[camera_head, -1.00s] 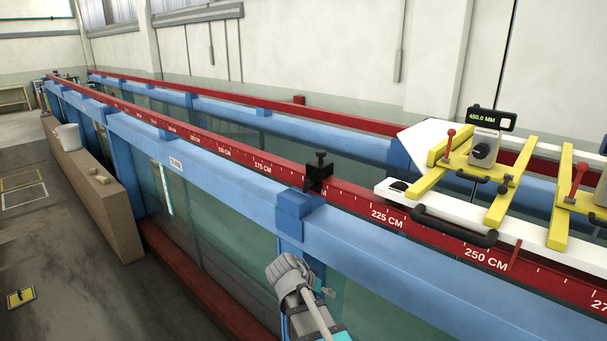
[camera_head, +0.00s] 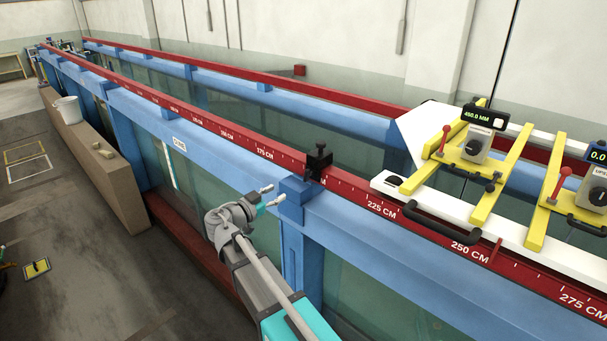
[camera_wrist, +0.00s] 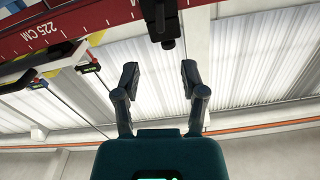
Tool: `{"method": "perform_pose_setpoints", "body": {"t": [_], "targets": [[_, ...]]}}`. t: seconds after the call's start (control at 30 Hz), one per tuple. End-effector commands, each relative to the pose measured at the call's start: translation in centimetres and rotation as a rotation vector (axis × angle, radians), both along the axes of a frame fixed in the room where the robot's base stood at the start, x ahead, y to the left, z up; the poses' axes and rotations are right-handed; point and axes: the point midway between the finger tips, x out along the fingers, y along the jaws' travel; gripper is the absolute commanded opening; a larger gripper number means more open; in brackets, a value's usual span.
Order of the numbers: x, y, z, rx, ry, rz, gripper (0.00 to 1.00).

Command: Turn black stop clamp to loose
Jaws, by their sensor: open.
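The black stop clamp (camera_head: 318,163) sits on the red scale rail (camera_head: 345,190) of the flume's near side, left of the 225 CM mark, with a small knob on top. In the wrist view the clamp (camera_wrist: 161,20) is at the top centre, dark, beyond my fingertips. My gripper (camera_head: 268,195) is open and empty, left of the clamp and a little lower in the head view, near the blue rim block. In the wrist view my gripper (camera_wrist: 159,78) shows its two fingers spread apart. No contact with the clamp shows. Whether the clamp is tight or loose cannot be told.
A white carriage (camera_head: 390,182) with yellow frames, red levers and a black handle (camera_head: 440,222) stands on the rails at right. A blue block (camera_head: 293,197) projects from the blue flume beam beside the clamp. A white bucket (camera_head: 68,110) stands on a ledge at far left.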

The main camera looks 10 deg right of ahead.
Motion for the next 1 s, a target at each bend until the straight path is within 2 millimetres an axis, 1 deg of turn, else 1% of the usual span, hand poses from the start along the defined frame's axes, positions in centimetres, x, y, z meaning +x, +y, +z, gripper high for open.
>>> {"method": "perform_pose_setpoints", "body": {"t": [0.27, 0.47, 0.67, 1.0], "targets": [[0.1, -0.2, -0.1, 0.001, 0.002, -0.002, 0.54], [0.6, -0.9, -0.1, 0.001, 0.003, -0.004, 0.54], [1.8, -2.6, -0.1, 0.001, 0.003, -0.005, 0.54], [4.7, -6.5, -0.1, 0.001, 0.003, -0.006, 0.54]]}}
